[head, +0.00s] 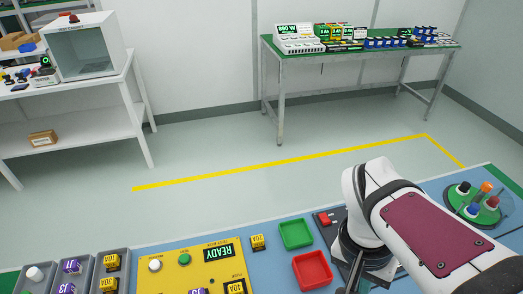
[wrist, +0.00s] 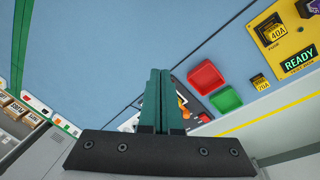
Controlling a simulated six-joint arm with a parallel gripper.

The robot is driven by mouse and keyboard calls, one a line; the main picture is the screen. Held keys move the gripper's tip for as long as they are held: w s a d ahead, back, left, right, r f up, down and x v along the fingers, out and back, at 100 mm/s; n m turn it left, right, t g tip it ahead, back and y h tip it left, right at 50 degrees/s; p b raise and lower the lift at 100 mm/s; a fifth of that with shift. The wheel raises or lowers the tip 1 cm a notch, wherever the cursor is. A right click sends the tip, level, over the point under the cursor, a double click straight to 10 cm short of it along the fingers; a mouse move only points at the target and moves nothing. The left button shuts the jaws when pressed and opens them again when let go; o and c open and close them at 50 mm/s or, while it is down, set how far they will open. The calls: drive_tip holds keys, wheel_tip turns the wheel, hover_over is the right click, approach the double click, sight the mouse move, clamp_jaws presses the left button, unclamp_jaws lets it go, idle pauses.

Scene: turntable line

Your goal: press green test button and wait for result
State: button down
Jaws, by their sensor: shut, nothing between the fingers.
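The yellow fuse tester (head: 215,272) stands on the blue bench top at the front of the head view. Its green test button (head: 184,258) is left of a display (head: 205,252) reading READY. A fuse marked 40A (head: 235,287) is at the tester's front right. In the wrist view the READY display (wrist: 299,60) and the 40A fuse (wrist: 272,32) show at the upper right; the green button is out of that view. My gripper (wrist: 160,75) is shut and empty, apart from the tester, to its right in the head view.
A 20A fuse (head: 257,242), a green tray (head: 296,233) and a red tray (head: 312,269) lie between the tester and my arm. Grey bins (head: 82,280) of fuses stand left of the tester. A round green turntable (head: 463,200) with coloured pieces is at the right.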

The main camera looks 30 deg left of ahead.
drive_tip(key=w+a+f+n+t+h, duration=0.15)
drive_tip(key=w+a, duration=0.25)
drive_tip(key=a, duration=0.4)
drive_tip(key=n+t+y, duration=0.3)
drive_tip(key=n+t, duration=0.5)
hover_over(181, 262)
wheel_tip(181, 262, down, 10)
drive_tip(key=shift+r, duration=0.2)
drive_tip(key=shift+g, duration=0.25)
drive_tip(key=shift+f, duration=4.4)
drive_tip(key=shift+f, duration=0.4)
